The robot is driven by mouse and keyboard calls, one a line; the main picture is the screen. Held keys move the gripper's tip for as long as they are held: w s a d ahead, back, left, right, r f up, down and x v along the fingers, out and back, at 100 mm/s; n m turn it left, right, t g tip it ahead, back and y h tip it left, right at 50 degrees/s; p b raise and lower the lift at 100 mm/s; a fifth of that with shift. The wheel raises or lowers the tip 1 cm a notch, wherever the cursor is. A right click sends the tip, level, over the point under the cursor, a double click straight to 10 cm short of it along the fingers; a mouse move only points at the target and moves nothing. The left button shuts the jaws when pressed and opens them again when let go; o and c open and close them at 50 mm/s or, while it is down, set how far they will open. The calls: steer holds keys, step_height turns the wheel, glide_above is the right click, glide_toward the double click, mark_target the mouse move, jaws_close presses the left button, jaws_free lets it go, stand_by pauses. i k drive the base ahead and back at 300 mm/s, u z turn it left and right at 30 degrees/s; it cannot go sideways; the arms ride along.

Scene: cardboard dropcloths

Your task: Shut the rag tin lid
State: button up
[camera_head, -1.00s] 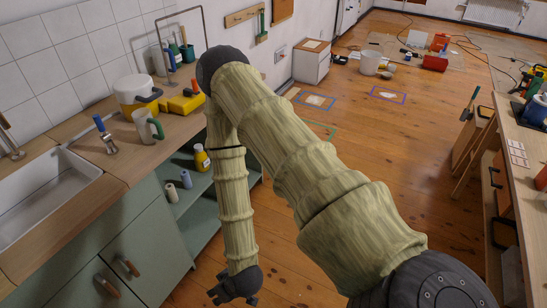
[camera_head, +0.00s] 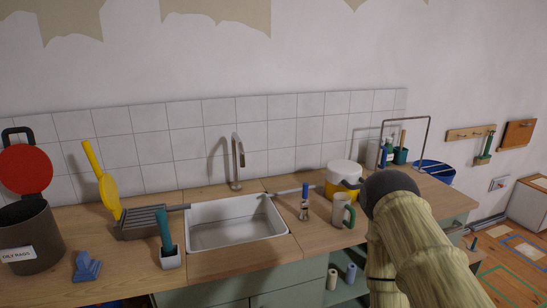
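The rag tin (camera_head: 30,238) is a dark grey-brown can labelled "OILY RAGS" on the counter at the far left. Its red lid (camera_head: 25,169) with a black handle is open. The lid stands upright at the back of the tin. The left edge of the picture cuts off part of the lid and tin. My arm shows at the lower right, far from the tin. My gripper is out of the picture, so its opening is hidden.
On the counter (camera_head: 222,266), a blue object (camera_head: 86,267), a cup with a teal-handled tool (camera_head: 168,252), a yellow brush and a grey tray (camera_head: 143,224) stand right of the tin. The sink (camera_head: 236,222), a mug (camera_head: 343,212) and a white-and-yellow pot (camera_head: 343,178) are further right.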

mark_target(25, 169)
steer(key=u, duration=1.4)
steer(key=k, duration=0.5)
steer(key=u, duration=0.55)
steer(key=i, duration=0.55)
steer(key=z, duration=0.25)
